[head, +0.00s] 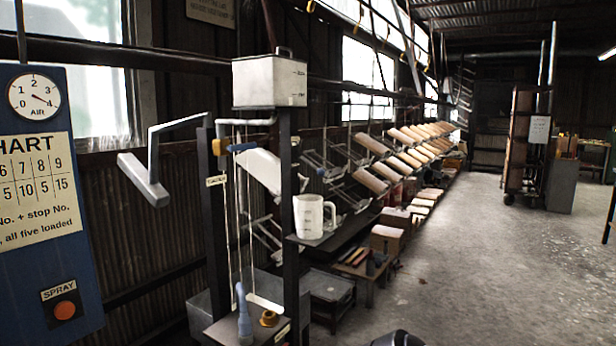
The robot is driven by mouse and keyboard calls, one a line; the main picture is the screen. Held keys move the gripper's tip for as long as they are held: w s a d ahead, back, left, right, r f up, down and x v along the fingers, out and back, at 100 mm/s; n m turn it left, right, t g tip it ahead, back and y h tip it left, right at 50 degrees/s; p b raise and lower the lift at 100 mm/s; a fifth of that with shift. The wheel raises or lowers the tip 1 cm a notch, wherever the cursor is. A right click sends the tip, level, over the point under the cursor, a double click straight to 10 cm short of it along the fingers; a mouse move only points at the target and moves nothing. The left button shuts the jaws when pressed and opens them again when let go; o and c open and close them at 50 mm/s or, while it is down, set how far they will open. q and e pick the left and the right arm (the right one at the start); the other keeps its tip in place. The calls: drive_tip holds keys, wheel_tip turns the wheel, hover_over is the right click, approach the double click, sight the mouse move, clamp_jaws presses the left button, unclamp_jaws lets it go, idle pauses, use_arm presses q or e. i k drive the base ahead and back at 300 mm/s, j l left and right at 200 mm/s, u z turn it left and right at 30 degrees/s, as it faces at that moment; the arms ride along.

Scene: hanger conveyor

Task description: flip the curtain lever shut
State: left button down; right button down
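A lever with a blue handle (242,147) sticks out sideways near the top of the dark post frame, below the white tank (270,82). An orange knob (216,147) is beside it on the left post. A small label (216,181) is on that post under the knob; its lettering is too small to read surely. The blue handle lies roughly level, tilted slightly up to the right. I cannot tell from this view whether the valve is open or shut.
A blue panel (40,260) with a dial and orange SPRAY button stands at left. A grey bent arm (145,180) juts out left of the posts. A white jug (313,217) sits on a shelf right of them. The floor (480,270) at right is clear.

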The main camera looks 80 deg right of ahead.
sight(312, 165)
drive_tip(key=z, duration=2.55)
drive_tip(key=i+l+u, duration=0.15)
drive_tip(key=u, duration=0.25)
drive_tip(key=i+l+u, duration=0.2)
drive_tip(key=u, duration=0.25)
drive_tip(key=i+l+u, duration=0.15)
drive_tip(key=l, duration=0.2)
drive_tip(key=i+l+u, duration=0.15)
drive_tip(key=l, duration=0.25)
drive_tip(key=i+l, duration=0.1)
drive_tip(key=l, duration=0.25)
drive_tip(key=i+l, duration=0.15)
drive_tip(key=l, duration=0.25)
drive_tip(key=i+l, duration=0.1)
drive_tip(key=l, duration=0.25)
drive_tip(key=i+l+u, duration=0.1)
drive_tip(key=l, duration=0.3)
